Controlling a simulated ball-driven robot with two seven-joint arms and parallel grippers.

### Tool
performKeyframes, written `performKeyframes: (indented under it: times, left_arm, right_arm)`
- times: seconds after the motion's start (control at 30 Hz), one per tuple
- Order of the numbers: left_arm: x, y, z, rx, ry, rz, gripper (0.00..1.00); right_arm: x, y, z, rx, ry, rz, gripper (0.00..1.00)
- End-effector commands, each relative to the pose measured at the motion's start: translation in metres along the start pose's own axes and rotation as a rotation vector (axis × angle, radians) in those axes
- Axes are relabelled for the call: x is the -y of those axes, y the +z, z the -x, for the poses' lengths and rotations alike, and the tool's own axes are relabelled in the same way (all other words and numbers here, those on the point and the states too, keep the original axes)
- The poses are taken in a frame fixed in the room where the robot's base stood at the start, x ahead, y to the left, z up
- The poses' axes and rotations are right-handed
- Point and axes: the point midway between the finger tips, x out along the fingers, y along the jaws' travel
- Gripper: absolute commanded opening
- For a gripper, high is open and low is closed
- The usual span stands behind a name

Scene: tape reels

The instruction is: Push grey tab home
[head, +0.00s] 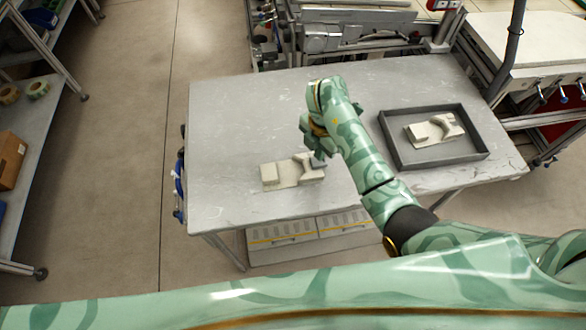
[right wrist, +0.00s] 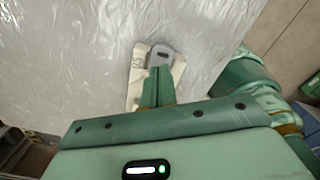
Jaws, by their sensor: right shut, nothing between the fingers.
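A cream-white part (head: 283,176) lies on the grey table near its front edge, with a raised block at its left and a curved raised piece at its right. The grey tab (head: 318,162) shows at the right end of that part, partly hidden by my right gripper (head: 315,149). In the right wrist view the grey tab (right wrist: 161,54) is rounded, with a dark slot, beside the cream-white part (right wrist: 137,72). My right gripper (right wrist: 158,84) is shut and empty, its tips right at the tab; I cannot tell whether they touch. My left gripper is out of view.
A dark grey tray (head: 391,150) at the table's right holds a similar cream-white part (head: 433,131). The grey table (head: 240,120) is bare at the left and back. Machinery stands behind it, and shelves (head: 40,110) stand across the floor at left.

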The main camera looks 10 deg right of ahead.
Motion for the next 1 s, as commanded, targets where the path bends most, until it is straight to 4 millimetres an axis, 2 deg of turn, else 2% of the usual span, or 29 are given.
performKeyframes:
  times: [1.0]
  left_arm:
    - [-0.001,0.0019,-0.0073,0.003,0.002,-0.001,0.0]
  right_arm:
    - [0.0,-0.0001,-0.0096,-0.001,0.0,0.0,0.0]
